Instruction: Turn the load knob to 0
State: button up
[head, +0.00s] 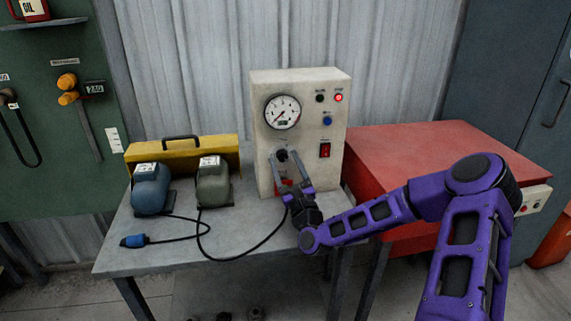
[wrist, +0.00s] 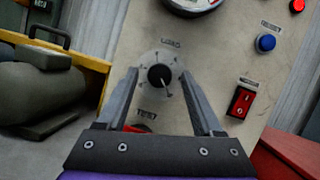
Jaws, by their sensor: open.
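The load knob (wrist: 160,76) is a black round knob with a light pointer line on a pale dial plate, under a label that seems to read LOAD. Its pointer slants down and slightly right in the tilted wrist view. The knob also shows in the head view (head: 282,155) on the beige control box (head: 332,105). My gripper (wrist: 160,80) is open, with one finger on each side of the knob and a gap to it on both sides. Whether the fingertips touch the panel I cannot tell. The gripper also shows in the head view (head: 282,160).
A red rocker switch (wrist: 240,101) and a blue button (wrist: 266,43) sit right of the knob. A gauge (head: 282,111) is above it. A red part (head: 284,184) lies below, partly hidden. Two motors (head: 150,187) (head: 213,183) and a cable stand on the bench (head: 170,258) at left.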

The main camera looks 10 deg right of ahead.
grip_shut()
jog(key=shift+n, duration=0.4)
